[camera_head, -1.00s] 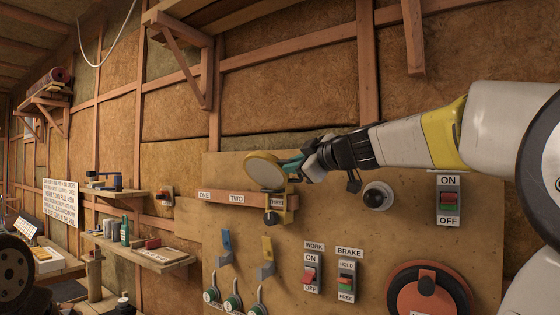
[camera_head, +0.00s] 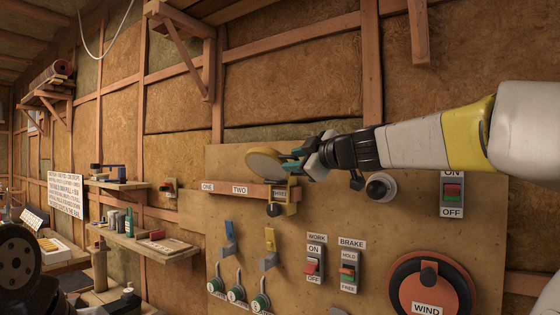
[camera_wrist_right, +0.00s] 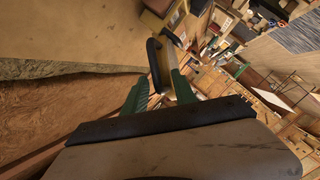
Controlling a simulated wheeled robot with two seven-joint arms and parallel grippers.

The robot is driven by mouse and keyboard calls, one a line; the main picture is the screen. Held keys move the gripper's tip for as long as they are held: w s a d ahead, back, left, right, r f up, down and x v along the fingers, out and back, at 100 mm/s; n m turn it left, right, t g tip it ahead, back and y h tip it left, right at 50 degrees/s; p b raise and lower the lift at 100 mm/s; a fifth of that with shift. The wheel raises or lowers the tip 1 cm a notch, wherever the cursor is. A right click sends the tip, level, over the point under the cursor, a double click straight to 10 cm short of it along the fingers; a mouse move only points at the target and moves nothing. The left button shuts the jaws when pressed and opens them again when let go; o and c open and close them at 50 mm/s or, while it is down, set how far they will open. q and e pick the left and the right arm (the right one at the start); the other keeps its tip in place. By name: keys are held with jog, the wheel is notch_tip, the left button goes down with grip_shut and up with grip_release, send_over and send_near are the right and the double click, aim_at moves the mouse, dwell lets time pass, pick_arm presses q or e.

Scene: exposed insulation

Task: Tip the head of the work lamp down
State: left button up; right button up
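The work lamp's round yellow head (camera_head: 265,166) is at the upper part of the plywood board, just above the slider marked THREE. Its pale face is tilted. My right gripper (camera_head: 291,162) reaches in from the right, with its teal fingers at the right side of the lamp head. In the right wrist view, the yellow and black rim of the lamp head (camera_wrist_right: 157,66) lies between the two green fingers (camera_wrist_right: 160,88), which look closed on it.
The board (camera_head: 370,215) carries a wooden rail with labels, levers, WORK and BRAKE switches (camera_head: 314,268), a round knob (camera_head: 380,187), an ON/OFF switch (camera_head: 452,192) and a red WIND wheel (camera_head: 430,287). Shelves with small items (camera_head: 140,240) stand at the left.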

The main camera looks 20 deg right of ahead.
jog(key=v, duration=0.7)
jog(key=shift+s+d, duration=0.15)
jog(key=shift+s, duration=0.25)
jog(key=s+a+f+m+g, duration=0.3)
jog(key=a+f, duration=0.2)
jog(key=f, duration=0.3)
jog(key=s+a+f+m+g, duration=0.3)
jog(key=a+f, duration=0.2)
jog(key=f, duration=0.4)
jog(key=s+f+m+g+h, duration=0.1)
jog(key=s+f+m+g, duration=0.1)
jog(key=f, duration=0.4)
jog(key=s+f+m+g+h, duration=0.1)
jog(key=s+f+m+g, duration=0.1)
jog(key=s+f+m, duration=0.2)
jog(key=s+f, duration=0.3)
jog(key=shift+a+f+m, duration=0.2)
jog(key=shift+f+m, duration=0.1)
jog(key=shift+f, duration=0.05)
dwell(0.6)
